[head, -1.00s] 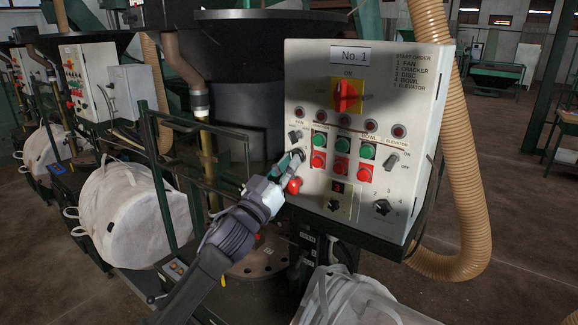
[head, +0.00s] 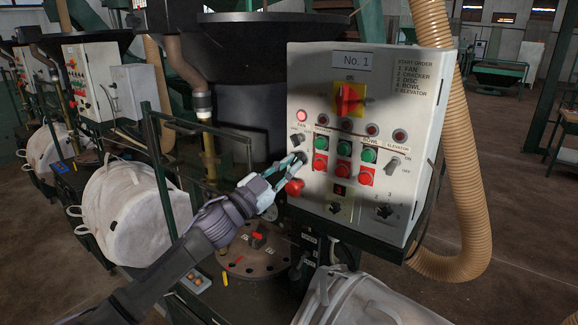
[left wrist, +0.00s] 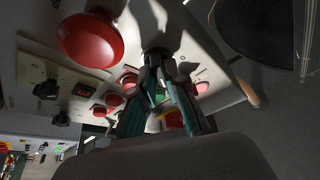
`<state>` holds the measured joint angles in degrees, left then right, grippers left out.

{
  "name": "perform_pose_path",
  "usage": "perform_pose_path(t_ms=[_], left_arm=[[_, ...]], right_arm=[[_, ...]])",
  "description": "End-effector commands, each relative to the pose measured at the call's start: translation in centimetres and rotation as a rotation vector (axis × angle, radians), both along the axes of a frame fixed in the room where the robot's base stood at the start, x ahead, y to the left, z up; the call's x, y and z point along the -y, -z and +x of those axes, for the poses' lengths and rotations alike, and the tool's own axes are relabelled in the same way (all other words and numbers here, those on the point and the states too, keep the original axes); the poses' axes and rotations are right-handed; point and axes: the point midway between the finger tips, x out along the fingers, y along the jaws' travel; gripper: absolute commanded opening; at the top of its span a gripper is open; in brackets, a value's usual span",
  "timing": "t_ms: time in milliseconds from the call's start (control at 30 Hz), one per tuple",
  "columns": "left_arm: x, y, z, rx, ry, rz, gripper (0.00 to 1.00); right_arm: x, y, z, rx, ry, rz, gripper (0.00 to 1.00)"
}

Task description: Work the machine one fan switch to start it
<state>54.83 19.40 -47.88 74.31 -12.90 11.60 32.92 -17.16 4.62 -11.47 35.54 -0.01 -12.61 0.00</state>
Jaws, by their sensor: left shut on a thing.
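The No. 1 machine's light grey control panel (head: 330,225) faces me in the head view. The dark fan switch (head: 298,138) is at its left side, below the fan lamp (head: 302,116), which glows. My left gripper (head: 299,158) comes in from the lower left. It is shut on the fan switch and partly hides it. In the left wrist view my left gripper (left wrist: 156,58) has its fingers together at the panel face, and the gripped part is hard to see there. My right gripper is not in view.
A red mushroom button (head: 294,187) sits just below my gripper; it looms large in the left wrist view (left wrist: 90,40). Green and red buttons (head: 343,160) lie to the right, with the elevator switch (head: 393,163). White bulk bags (head: 125,210) hang at left.

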Motion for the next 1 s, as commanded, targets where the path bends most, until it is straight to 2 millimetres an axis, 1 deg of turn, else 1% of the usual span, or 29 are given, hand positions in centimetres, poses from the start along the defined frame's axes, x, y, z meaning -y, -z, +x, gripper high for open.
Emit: perform_pose_path(t_ms=[400,433,567,600,867,1000], left_arm=[[-0.02,0.18,0.02,0.006,-0.002,0.011,0.00],[-0.02,0.18,0.02,0.006,-0.002,0.011,0.14],[-0.02,0.15,0.02,0.006,-0.001,0.010,0.36],[-0.02,0.12,0.02,0.005,-0.002,0.009,0.38],[-0.05,0.07,-0.02,0.005,-0.001,0.008,0.38],[-0.80,0.48,-0.62,0.004,-0.002,0.008,0.38]], right_arm=[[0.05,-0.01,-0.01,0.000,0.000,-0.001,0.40],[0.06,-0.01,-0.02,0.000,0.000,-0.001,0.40],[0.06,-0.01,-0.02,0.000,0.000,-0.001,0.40],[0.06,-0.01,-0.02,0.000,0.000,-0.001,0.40],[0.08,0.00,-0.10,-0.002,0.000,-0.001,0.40],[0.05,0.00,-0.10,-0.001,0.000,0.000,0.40]])
